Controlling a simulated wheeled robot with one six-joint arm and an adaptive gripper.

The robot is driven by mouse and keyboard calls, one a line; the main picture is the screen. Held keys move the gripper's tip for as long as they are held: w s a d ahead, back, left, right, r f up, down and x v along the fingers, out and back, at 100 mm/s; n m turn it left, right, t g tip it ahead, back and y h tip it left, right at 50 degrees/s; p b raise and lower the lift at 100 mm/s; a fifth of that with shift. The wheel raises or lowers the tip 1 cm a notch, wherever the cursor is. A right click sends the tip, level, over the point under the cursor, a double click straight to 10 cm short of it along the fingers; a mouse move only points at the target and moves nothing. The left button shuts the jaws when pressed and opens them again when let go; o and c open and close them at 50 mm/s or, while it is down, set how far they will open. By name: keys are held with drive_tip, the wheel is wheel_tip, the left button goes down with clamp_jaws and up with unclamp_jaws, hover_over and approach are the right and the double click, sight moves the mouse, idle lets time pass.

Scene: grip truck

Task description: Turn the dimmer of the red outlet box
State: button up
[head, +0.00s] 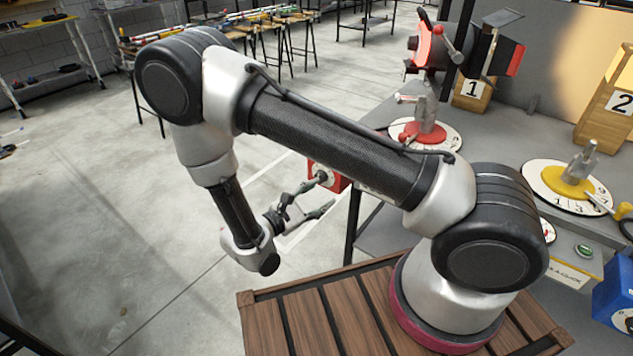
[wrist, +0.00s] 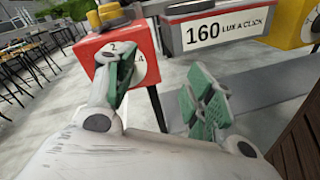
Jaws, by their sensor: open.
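The red outlet box (head: 329,178) hangs at the left end of the workbench in the head view, partly hidden by my arm. In the wrist view the red box (wrist: 95,60) is at upper left, with a white numbered dial face (wrist: 137,57) on its front. The digits 2 and 4 show; the dimmer's knob is hidden behind one finger. My gripper (head: 326,192) is open, with its fingers pointing at the box. In the wrist view the gripper (wrist: 162,75) has its left green-padded finger in front of the dial and its right finger clear of the box. I cannot tell whether the left finger touches.
A "160 lux a click" sign (wrist: 212,32) and a yellow box (wrist: 287,22) are right of the red box. A blue box (head: 612,300) is at the right edge. A red clamp device (head: 430,50) stands on the bench. Floor (head: 170,230) left of the gripper is clear.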

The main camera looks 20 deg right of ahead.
drive_tip(key=w+a+f+t+y, duration=0.1)
drive_tip(key=w+a+t+y, duration=0.1)
drive_tip(key=w+a+t, duration=0.15)
drive_tip(key=x, duration=0.7)
drive_tip(key=shift+s, duration=0.15)
drive_tip(key=shift+d, duration=0.15)
drive_tip(key=c, duration=1)
